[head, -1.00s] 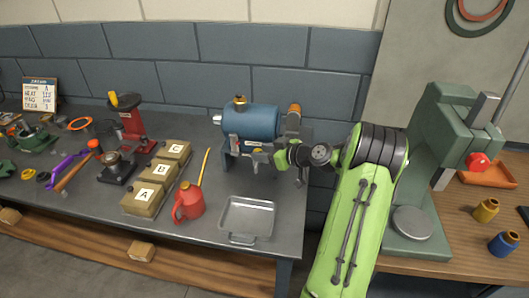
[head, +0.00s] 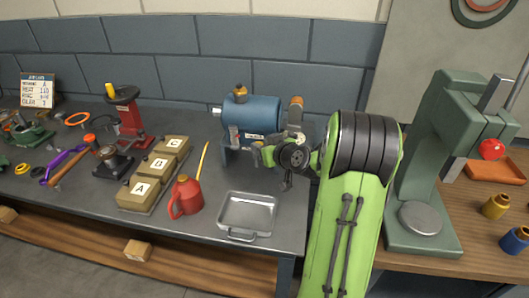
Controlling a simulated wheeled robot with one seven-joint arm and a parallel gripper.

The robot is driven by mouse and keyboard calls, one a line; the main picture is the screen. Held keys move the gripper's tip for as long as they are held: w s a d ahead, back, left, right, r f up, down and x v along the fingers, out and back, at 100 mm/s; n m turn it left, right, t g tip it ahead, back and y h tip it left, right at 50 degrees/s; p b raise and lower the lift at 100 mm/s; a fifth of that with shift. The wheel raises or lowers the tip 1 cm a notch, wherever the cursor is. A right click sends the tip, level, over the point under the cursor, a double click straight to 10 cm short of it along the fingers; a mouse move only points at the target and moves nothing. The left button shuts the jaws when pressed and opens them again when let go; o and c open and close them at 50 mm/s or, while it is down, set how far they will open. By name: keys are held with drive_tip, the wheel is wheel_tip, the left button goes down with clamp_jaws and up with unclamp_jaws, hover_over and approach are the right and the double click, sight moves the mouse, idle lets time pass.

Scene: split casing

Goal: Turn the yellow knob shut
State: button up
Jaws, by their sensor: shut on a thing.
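The blue casing (head: 253,114) is a cylinder on a stand at the back of the grey bench. A small yellow knob (head: 257,146) shows low on its front, beside my gripper. My gripper (head: 266,152) reaches in from the right at the casing's lower front, with its jaws shut on the knob. The fingertips are small and partly hidden by the wrist, so the exact grip and the knob's angle are hard to see. A brass-coloured cap (head: 240,91) sits on top of the casing.
A metal tray (head: 247,212) stands in front of the casing. A red oil can (head: 186,196) with a long yellow spout and boxes marked A, B and C (head: 143,190) are to the left. A green press (head: 425,170) stands right of my arm.

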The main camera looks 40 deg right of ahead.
drive_tip(key=m+h, duration=0.1)
drive_tip(key=a+m+h, duration=0.1)
drive_tip(key=h, duration=0.1)
drive_tip(key=shift+w+r+m+g+b, duration=0.1)
drive_tip(key=shift+w+m+g+b, duration=0.1)
drive_tip(key=shift+m+g+b, duration=0.2)
drive_tip(key=m+h, duration=0.1)
drive_tip(key=m+g+h+b, duration=0.1)
drive_tip(key=h, duration=0.1)
drive_tip(key=shift+w+a+m, duration=0.2)
drive_tip(key=shift+a+m, duration=0.1)
drive_tip(key=shift+a, duration=0.05)
drive_tip(key=m+g+h+b, duration=0.2)
drive_tip(key=shift+w+a+f+m, duration=0.15)
drive_tip(key=shift+f+m, duration=0.05)
drive_tip(key=shift+m, duration=0.1)
drive_tip(key=shift+w+a+m+g+h+b, duration=0.1)
drive_tip(key=shift+w+m+g+h+b, duration=0.05)
drive_tip(key=shift+m+g+h+b, duration=1.2)
drive_tip(key=shift+r+m+g, duration=0.1)
drive_tip(key=shift+m+g, duration=0.25)
drive_tip(key=shift+g, duration=0.1)
drive_tip(key=o, duration=1.1)
drive_tip(key=shift+c, duration=0.2)
